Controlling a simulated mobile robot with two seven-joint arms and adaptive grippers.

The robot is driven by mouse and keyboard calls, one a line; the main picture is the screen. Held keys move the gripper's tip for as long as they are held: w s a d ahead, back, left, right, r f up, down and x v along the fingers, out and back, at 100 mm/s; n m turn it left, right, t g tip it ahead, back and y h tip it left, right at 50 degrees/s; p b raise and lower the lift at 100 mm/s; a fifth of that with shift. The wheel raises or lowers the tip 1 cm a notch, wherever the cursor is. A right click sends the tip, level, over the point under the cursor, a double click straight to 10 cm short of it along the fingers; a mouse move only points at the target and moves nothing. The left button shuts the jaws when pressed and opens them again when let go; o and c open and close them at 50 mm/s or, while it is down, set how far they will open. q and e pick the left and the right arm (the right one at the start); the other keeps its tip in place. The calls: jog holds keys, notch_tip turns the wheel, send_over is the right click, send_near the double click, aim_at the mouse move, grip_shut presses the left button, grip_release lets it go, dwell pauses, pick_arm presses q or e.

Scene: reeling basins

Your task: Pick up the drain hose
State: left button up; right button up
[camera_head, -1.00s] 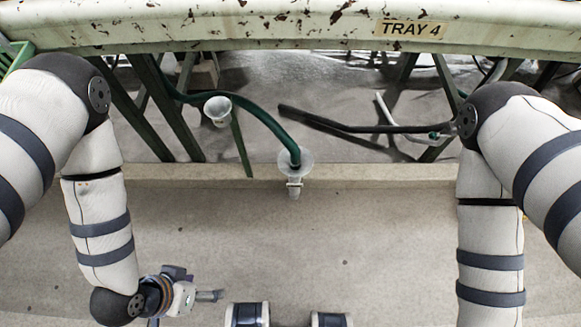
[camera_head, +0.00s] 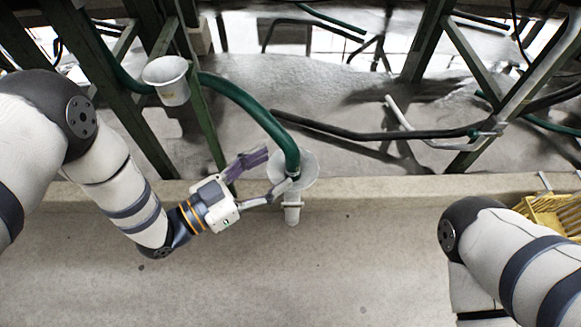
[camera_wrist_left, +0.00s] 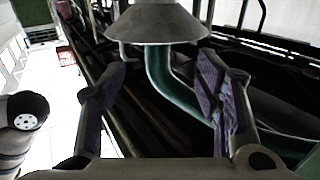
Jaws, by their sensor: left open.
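The green drain hose (camera_head: 245,100) curves from the upper left down to a pale round flange (camera_head: 308,170) with a short spout, at the ledge. My left gripper (camera_head: 278,170) is open beside the hose's lower end, with its purple-padded fingers pointing at it. In the left wrist view the hose (camera_wrist_left: 160,72) runs between the two open fingers (camera_wrist_left: 160,95), below the grey conical flange (camera_wrist_left: 157,24). I cannot tell whether a finger touches the hose. My right arm is at the lower right, with its gripper out of view.
A white funnel cup (camera_head: 170,82) stands left of the hose by a green frame leg (camera_head: 210,125). A dark pipe (camera_head: 370,132) lies behind, to the right. A yellow crate (camera_head: 552,215) sits at the right edge. The pale ledge (camera_head: 400,185) runs across, with clear floor in front.

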aim_at(286, 158)
pick_arm(q)
jog(key=b+x, duration=0.1)
jog(key=x, duration=0.3)
jog(key=shift+w+f, duration=0.2)
jog(key=shift+w, duration=0.05)
jog(key=shift+r, duration=0.1)
jog(key=c, duration=1.2)
jog(key=shift+o, duration=0.2)
